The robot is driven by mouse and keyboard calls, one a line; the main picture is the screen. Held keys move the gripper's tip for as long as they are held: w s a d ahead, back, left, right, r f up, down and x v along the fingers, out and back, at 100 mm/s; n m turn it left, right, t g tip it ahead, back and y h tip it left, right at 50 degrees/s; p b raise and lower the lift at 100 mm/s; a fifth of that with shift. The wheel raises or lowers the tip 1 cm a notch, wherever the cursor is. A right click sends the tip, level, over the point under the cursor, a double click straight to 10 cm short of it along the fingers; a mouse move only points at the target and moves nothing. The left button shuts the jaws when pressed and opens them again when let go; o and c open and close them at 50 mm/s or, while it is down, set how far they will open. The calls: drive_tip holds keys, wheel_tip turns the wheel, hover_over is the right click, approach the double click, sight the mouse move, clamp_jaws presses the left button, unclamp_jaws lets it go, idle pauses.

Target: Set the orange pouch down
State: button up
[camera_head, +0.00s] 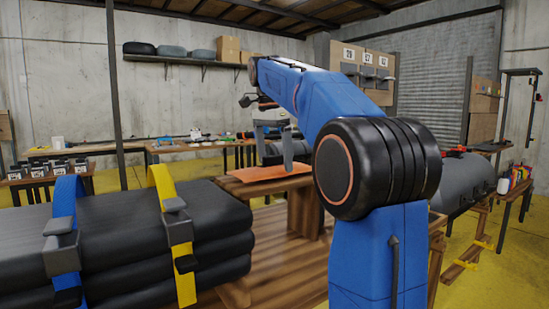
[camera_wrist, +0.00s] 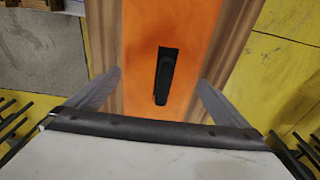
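The orange pouch (camera_head: 262,173) lies flat on top of a wooden stand (camera_head: 304,205), left of my blue arm in the head view. In the wrist view the orange pouch (camera_wrist: 188,28) runs up the middle, with wood showing along both sides. A black handle (camera_wrist: 164,75) stands out on its top face. My gripper (camera_wrist: 160,84) is over the pouch with its two grey fingers wide apart, one on each side of the handle with clear gaps. In the head view my gripper (camera_head: 280,158) comes down close to the pouch; whether the fingertips touch it is unclear.
Stacked black boat rolls (camera_head: 120,240) with blue and yellow straps fill the left foreground. A grey cylinder (camera_head: 465,185) lies on a stand at right. Tables with small items (camera_head: 190,143) stand behind. Yellow floor (camera_wrist: 277,80) shows beside the stand.

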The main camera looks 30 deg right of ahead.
sight(272, 156)
drive_tip(key=shift+a+r, duration=0.25)
drive_tip(key=shift+r, duration=1.7)
drive_tip(key=shift+a+r, duration=0.2)
drive_tip(key=shift+r, duration=1.75)
